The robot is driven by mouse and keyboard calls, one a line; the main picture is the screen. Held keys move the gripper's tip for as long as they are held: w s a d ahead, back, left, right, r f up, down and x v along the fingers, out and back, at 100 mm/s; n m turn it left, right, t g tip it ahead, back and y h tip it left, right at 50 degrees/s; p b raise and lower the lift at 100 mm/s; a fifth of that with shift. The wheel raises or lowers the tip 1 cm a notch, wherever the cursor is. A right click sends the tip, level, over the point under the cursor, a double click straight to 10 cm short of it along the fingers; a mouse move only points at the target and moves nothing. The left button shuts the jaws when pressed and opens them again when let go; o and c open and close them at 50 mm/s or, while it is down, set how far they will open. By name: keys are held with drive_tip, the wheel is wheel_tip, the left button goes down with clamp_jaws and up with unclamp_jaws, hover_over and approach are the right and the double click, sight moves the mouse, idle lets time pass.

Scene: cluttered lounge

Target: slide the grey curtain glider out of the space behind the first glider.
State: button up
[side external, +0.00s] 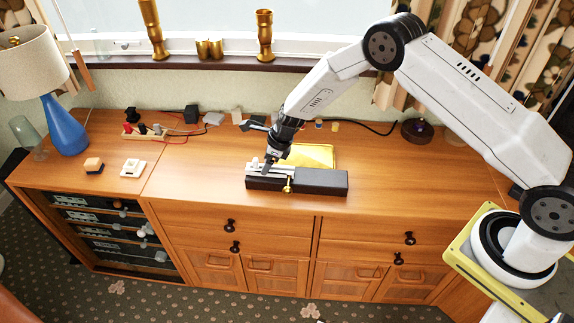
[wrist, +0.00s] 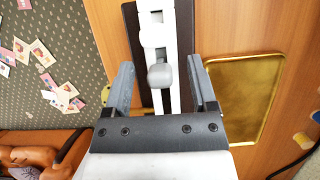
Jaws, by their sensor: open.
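A white curtain rail (wrist: 185,30) runs along a dark block (side external: 320,184) on the wooden cabinet top. In the wrist view a grey rounded glider (wrist: 160,75) sits on the rail, with a white piece (wrist: 155,36), perhaps the first glider, just above it in the picture. My gripper (wrist: 160,63) is open, one finger on each side of the rail, with the grey glider between them and visible gaps to both fingers.
A shiny gold tray (side external: 318,154) lies just behind the block. A brass screw (side external: 288,186) stands out at the block's front. A blue lamp (side external: 64,125), small boxes and cables are to the left. The cabinet top right of the block is clear.

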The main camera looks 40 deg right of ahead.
drive_tip(key=shift+f, duration=0.1)
clamp_jaws()
drive_tip(key=shift+s+d, duration=0.25)
idle(0.3)
drive_tip(key=shift+s+d, duration=1.1)
drive_tip(key=shift+s+d, duration=0.15)
drive_tip(key=shift+s, duration=0.05)
drive_tip(key=shift+s+d, duration=0.4)
drive_tip(key=shift+s, duration=0.2)
idle(0.4)
drive_tip(key=shift+s+d, duration=0.55)
drive_tip(key=shift+s, duration=0.05)
